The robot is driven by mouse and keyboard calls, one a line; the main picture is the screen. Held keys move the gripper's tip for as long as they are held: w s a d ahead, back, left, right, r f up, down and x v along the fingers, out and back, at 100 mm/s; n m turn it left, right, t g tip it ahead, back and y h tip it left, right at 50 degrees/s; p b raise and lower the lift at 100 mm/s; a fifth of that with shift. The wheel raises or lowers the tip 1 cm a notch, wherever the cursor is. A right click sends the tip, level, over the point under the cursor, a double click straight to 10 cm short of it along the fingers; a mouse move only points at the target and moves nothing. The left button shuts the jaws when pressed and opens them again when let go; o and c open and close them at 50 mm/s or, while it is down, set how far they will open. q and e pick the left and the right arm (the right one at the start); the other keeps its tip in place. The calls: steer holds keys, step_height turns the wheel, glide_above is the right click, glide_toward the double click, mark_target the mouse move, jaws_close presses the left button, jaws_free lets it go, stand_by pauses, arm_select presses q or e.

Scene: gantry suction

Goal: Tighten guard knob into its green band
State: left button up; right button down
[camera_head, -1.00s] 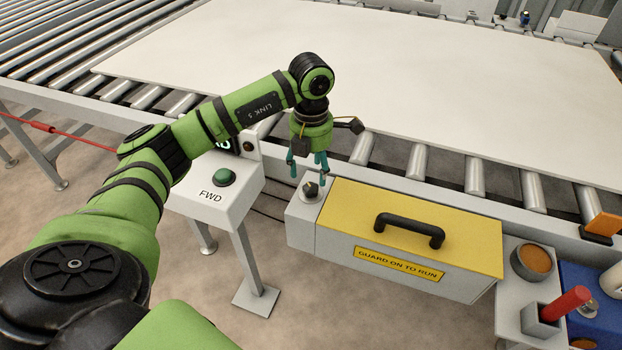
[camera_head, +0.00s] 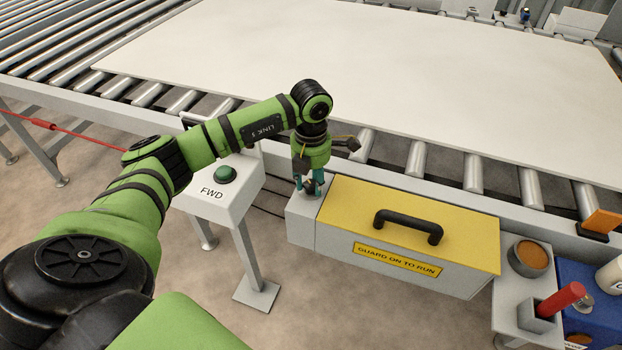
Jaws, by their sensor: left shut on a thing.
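The guard knob (camera_head: 309,186) is a small dark knob on top of the grey block at the left end of the yellow-lidded guard box (camera_head: 455,235). My left gripper (camera_head: 309,188) points straight down over it, its teal fingers shut on the knob from both sides. The fingers cover most of the knob. I cannot make out the green band or where the knob points. The guard box has a black handle (camera_head: 408,227) and a label reading "GUARD ON TO RUN". My right gripper is not in view.
A control post with a green FWD button (camera_head: 226,174) stands left of the guard box. A white sheet (camera_head: 390,75) lies on the conveyor rollers behind. A cup (camera_head: 528,258), a red-handled item (camera_head: 561,299) and a blue surface are at the right.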

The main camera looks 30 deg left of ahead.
mark_target(311, 184)
arm_select(q)
steer(key=shift+f+m+b, duration=0.15)
steer(key=shift+m+b, duration=0.5)
steer(key=shift+m, duration=0.45)
steer(key=o, duration=1.1)
steer(key=shift+o, duration=0.2)
step_height(311, 184, up, 12)
steer(key=shift+r, duration=0.2)
steer(key=shift+f, duration=0.1)
